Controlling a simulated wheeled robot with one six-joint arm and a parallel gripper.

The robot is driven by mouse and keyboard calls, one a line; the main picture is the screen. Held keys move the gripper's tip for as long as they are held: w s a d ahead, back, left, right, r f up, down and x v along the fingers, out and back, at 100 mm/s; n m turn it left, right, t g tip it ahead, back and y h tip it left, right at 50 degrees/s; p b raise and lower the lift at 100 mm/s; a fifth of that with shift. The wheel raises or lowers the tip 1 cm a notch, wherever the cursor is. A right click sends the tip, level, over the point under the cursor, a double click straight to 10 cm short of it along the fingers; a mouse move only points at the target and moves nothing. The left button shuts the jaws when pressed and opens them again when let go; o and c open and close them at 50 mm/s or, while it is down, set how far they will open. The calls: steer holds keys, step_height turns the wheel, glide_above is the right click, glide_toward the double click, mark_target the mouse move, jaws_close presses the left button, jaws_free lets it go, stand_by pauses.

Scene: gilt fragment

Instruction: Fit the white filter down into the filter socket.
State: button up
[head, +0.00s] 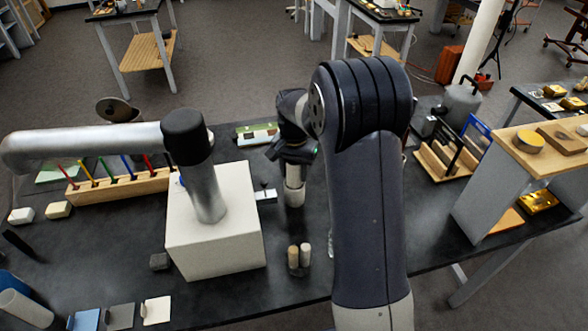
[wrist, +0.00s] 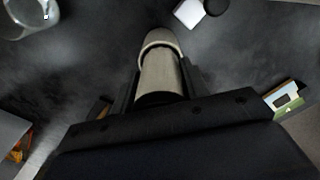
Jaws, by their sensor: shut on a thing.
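The white filter (head: 294,172) is a pale upright cylinder under my gripper (head: 290,152) in the head view. In the wrist view the filter (wrist: 161,75) lies between the two dark fingers of my gripper (wrist: 160,88), which is shut on it. A wider pale round part (wrist: 159,39) with a light rim shows at the filter's far end. It also shows low in the head view (head: 295,195), close to the bench. I cannot tell whether this part is the filter socket or how deep the filter sits in it.
A large white block (head: 215,235) with a grey pipe arm (head: 85,145) stands left of my gripper on the black bench (head: 300,295). Two short cylinders (head: 299,258) stand in front. A rack with coloured sticks (head: 120,187) is at left, a wooden rack (head: 443,158) at right.

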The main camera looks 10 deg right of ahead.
steer(key=shift+f, duration=0.35)
steer(key=o, duration=1)
steer(key=shift+r, duration=0.1)
step_height(320, 180, up, 13)
steer(key=shift+r, duration=0.1)
